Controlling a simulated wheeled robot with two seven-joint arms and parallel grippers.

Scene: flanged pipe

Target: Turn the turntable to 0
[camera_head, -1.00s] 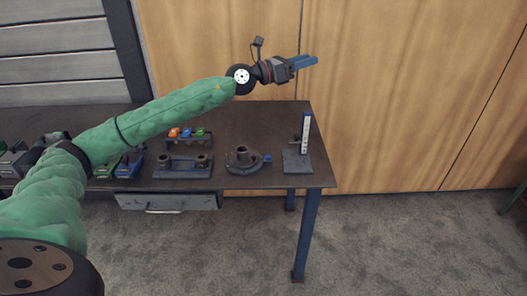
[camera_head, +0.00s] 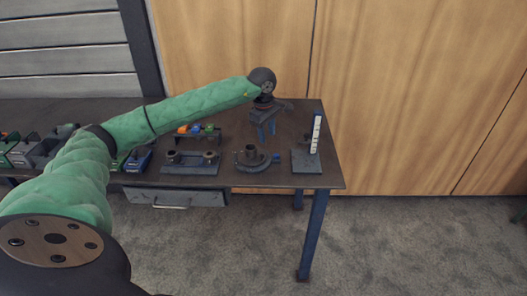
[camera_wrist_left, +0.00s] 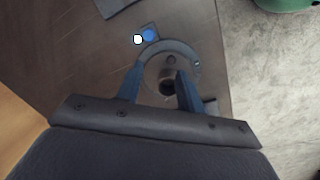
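The turntable (camera_head: 252,160) is a dark round disc with an upright hollow post, standing near the right end of the table. A small blue part (camera_head: 276,157) is at its right edge. In the left wrist view the turntable (camera_wrist_left: 190,58) lies beyond the fingers, and a blue piece (camera_wrist_left: 148,34) and a white dot (camera_wrist_left: 138,39) show at its rim. My left gripper (camera_head: 266,138) points down above and behind the turntable. Its two blue fingers are apart with nothing between them; they also show in the left wrist view (camera_wrist_left: 160,92). My right gripper is not in view. Any scale marks are too small to read.
A stand with a white upright scale (camera_head: 316,133) is right of the turntable. A block with two round sockets (camera_head: 190,168) is left of it, with a rack of coloured pieces (camera_head: 197,131) behind. The table's right edge (camera_head: 335,165) is close.

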